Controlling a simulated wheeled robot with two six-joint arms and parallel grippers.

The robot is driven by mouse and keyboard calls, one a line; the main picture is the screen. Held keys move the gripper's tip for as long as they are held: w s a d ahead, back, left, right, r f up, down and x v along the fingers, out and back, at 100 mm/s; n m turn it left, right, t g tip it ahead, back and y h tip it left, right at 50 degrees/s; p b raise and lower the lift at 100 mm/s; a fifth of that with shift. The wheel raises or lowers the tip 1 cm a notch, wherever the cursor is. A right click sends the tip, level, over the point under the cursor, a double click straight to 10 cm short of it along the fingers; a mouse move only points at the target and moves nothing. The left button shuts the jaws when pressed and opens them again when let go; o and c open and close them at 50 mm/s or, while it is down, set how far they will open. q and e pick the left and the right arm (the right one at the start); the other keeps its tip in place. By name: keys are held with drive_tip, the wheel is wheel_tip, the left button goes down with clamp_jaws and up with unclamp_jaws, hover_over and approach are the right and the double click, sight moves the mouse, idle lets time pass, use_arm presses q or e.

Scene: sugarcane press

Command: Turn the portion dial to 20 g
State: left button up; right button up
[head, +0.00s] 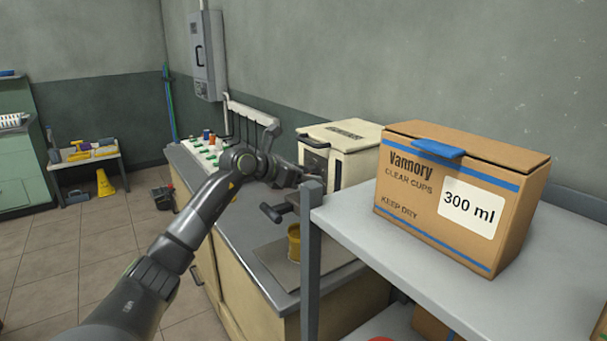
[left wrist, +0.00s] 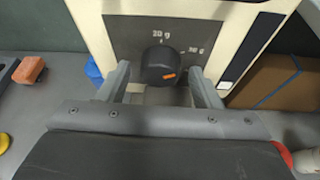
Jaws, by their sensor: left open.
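The portion dial (left wrist: 158,63) is a black round knob on a dark panel (left wrist: 125,28) of the cream machine (head: 357,140). An orange mark shows at the knob's lower right. A label above the knob looks like 20 g or 30 g. Another gram label at its upper right is too blurred to read surely. My left gripper (left wrist: 161,80) is open, with one finger on each side of the knob; I cannot tell whether they touch it. In the head view the left gripper (head: 300,174) is at the machine's front, and the dial is hidden. My right gripper is not in view.
A cardboard cup box (head: 440,235) stands on a grey shelf (head: 350,225) at the right. A yellowish cup (head: 294,243) stands on the counter (head: 235,225) below the arm. An orange-brown block (left wrist: 29,70) lies left of the dial in the wrist view.

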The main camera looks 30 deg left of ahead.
use_arm(q)
drive_tip(key=c, duration=1)
drive_tip(key=shift+n, duration=0.3)
drive_tip(key=shift+a+n+h+p, duration=0.1)
drive_tip(key=shift+n+h+p, duration=0.3)
drive_tip(key=shift+p, duration=0.15)
drive_tip(key=shift+r+n+g+h+p, duration=0.1)
drive_tip(key=shift+n+g+h+p, duration=0.2)
drive_tip(key=shift+n+g+p, duration=0.15)
drive_tip(key=n+h+p, duration=0.1)
drive_tip(key=n+h, duration=0.1)
drive_tip(key=n, duration=0.1)
drive_tip(key=shift+w+a+p, duration=0.1)
drive_tip(key=shift+a+p, duration=0.05)
drive_tip(key=shift+p, duration=0.15)
drive_tip(key=shift+f+n+h+p, duration=0.2)
drive_tip(key=shift+n+h+p, duration=0.2)
drive_tip(key=shift+n+h, duration=0.85)
drive_tip(key=shift+n+g, duration=0.25)
drive_tip(key=shift+n, duration=0.05)
